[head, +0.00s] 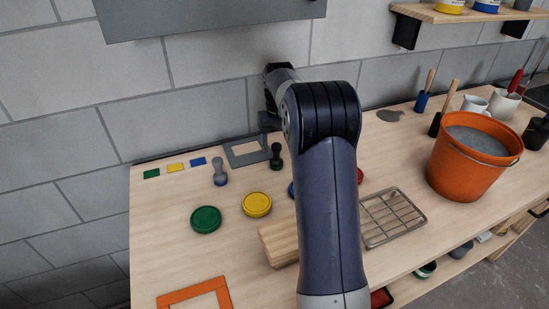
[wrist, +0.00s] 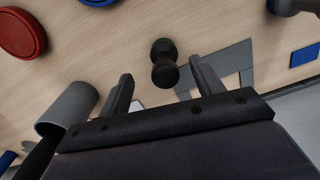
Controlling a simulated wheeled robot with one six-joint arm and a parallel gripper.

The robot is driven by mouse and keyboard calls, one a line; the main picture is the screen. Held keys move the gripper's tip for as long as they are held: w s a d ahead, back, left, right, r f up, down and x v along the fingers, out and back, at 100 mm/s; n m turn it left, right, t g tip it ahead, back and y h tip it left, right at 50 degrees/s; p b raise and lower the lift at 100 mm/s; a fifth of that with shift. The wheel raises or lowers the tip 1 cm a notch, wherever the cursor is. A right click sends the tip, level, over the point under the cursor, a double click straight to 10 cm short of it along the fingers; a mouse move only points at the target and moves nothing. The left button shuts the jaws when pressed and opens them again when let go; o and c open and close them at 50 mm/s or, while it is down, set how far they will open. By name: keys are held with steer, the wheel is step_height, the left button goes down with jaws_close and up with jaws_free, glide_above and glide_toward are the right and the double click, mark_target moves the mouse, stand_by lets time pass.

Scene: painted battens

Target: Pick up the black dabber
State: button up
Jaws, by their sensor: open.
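The black dabber (head: 276,157) stands on the bench near the wall, beside a grey frame (head: 243,152). In the wrist view the black dabber (wrist: 164,64) shows from above, between and just beyond the fingertips. My gripper (wrist: 160,70) is open, with one finger to each side of the dabber in that picture and no visible contact. In the head view my gripper (head: 267,122) is small and partly hidden behind my arm, above the bench's back edge.
A grey-and-blue dabber (head: 220,172) stands left of the black one. Green (head: 206,219) and yellow (head: 257,204) round lids lie nearer. A grey cylinder (wrist: 68,108) is close to the left finger. An orange bucket (head: 474,155) and wire rack (head: 394,217) are to the right.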

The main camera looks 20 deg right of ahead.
mark_target(276, 159)
steer(key=shift+w+a+f+p, duration=0.1)
steer(key=shift+a+f+p, duration=0.1)
steer(key=shift+f, duration=1.15)
steer(key=shift+w+a+f+p, duration=0.1)
steer(key=shift+f+p, duration=0.05)
steer(key=shift+f, duration=1.2)
steer(key=shift+c, duration=0.4)
steer(key=c, duration=1)
